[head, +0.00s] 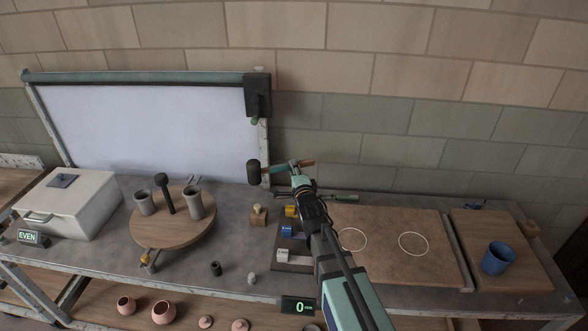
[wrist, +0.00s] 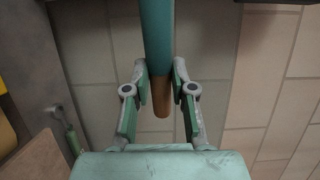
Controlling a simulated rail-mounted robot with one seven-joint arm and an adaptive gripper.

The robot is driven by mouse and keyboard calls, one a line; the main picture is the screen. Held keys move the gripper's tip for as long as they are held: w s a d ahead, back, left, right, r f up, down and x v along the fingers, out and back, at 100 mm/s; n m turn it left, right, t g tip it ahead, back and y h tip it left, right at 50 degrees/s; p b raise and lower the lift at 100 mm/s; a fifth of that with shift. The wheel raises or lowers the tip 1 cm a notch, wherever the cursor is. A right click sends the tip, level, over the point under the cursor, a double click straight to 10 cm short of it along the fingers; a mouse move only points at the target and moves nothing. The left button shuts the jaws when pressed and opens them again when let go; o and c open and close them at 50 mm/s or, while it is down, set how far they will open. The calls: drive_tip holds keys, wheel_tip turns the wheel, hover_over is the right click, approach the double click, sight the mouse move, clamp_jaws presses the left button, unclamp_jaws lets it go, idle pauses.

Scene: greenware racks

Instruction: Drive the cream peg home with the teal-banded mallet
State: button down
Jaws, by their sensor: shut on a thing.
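The mallet has a dark cylindrical head (head: 254,173) and a teal-and-brown handle (head: 306,163). My gripper (head: 295,170) is shut on this handle and holds the mallet in the air above the back of the bench. In the wrist view the teal part of the handle (wrist: 157,40) and its brown end run between the two fingers (wrist: 160,92); the head is out of that view. Below the mallet head, a small tan block (head: 259,216) stands on the bench with a pale stub on top, which may be the cream peg; its depth is too small to tell.
Yellow (head: 291,211), blue (head: 286,230) and whitish (head: 282,254) blocks sit right of the tan block, by my arm. A round wooden board (head: 172,235) holds grey cups and a dark upright tool. A blue cup (head: 497,258) stands far right. A white panel (head: 150,125) rises behind.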

drive_tip(key=shift+f+b, duration=3.65)
drive_tip(key=shift+f, duration=1.6)
drive_tip(key=shift+r, duration=0.1)
wheel_tip(320, 180, up, 6)
drive_tip(key=shift+f, duration=0.25)
drive_tip(key=shift+p, duration=0.35)
